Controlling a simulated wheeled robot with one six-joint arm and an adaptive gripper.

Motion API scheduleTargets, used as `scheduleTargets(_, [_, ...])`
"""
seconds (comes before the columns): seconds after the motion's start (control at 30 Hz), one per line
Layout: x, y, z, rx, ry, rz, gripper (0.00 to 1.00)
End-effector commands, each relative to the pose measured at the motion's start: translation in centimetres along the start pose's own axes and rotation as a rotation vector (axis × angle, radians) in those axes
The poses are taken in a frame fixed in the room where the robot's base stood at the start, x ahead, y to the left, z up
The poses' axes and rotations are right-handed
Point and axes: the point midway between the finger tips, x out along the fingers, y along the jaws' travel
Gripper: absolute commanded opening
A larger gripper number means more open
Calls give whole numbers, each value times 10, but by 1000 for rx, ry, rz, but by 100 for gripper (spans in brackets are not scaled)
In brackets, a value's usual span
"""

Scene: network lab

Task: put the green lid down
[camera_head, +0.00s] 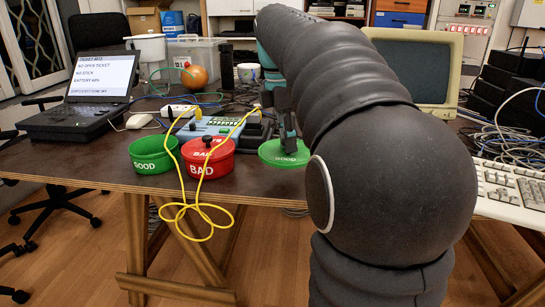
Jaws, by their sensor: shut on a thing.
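The green lid (278,154) is at the table's front part, right of the red tub, partly hidden by my gripper and arm. My gripper (288,140) points down over the lid and is shut on it. The lid looks level and at or just above the tabletop; I cannot tell whether it touches. A green tub marked GOOD (152,155) stands open at the left. A red tub marked BAD (208,163) stands beside it with a red lid (207,145) on top.
A yellow cable (182,206) hangs over the table's front edge from a blue-grey device (212,127) behind the tubs. A laptop (85,100) stands at the left, a keyboard (511,187) at the right. An orange ball (194,76) sits further back. Bare tabletop (85,160) shows left of the tubs.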

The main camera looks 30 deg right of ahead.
Motion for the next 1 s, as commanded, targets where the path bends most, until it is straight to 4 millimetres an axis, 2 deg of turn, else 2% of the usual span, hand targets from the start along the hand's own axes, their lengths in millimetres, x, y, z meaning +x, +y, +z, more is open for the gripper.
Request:
scheduleTargets(0.1, [11, 18, -9, -4, 0, -1, 0])
scheduleTargets(0.27, [17, 29, -14, -2, 0, 1, 0])
scheduleTargets(0.37, [21, 30, -16, -3, 0, 1, 0])
scheduleTargets(0.63, [55, 30, -20, -4, 0, 0, 0])
scheduleTargets(1.0, [59, 30, -21, -4, 0, 1, 0])
